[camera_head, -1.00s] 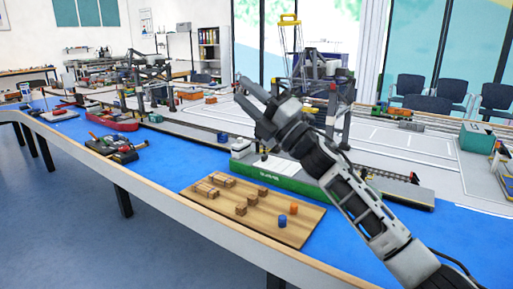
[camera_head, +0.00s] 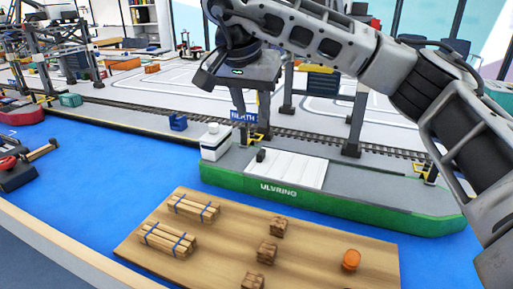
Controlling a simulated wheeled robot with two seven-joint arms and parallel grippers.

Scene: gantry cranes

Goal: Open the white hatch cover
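The white hatch cover (camera_head: 292,170) lies flat and closed on the deck of the green ship (camera_head: 340,198) marked ULVRINO. A small dark block (camera_head: 261,155) sits at its left end. My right arm comes in from the right and reaches across the top of the view. My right gripper (camera_head: 208,48) is up and left of the hatch cover, apart from it, in front of the crane. Its fingers look spread and hold nothing visible. My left gripper is not in view.
A wooden board (camera_head: 219,245) with bundled planks (camera_head: 168,238), small brown crates (camera_head: 269,252) and an orange drum (camera_head: 351,260) lies in front of the ship. Crane legs (camera_head: 357,118) and rails (camera_head: 310,137) stand behind it. A blue block (camera_head: 178,122) sits on the quay.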

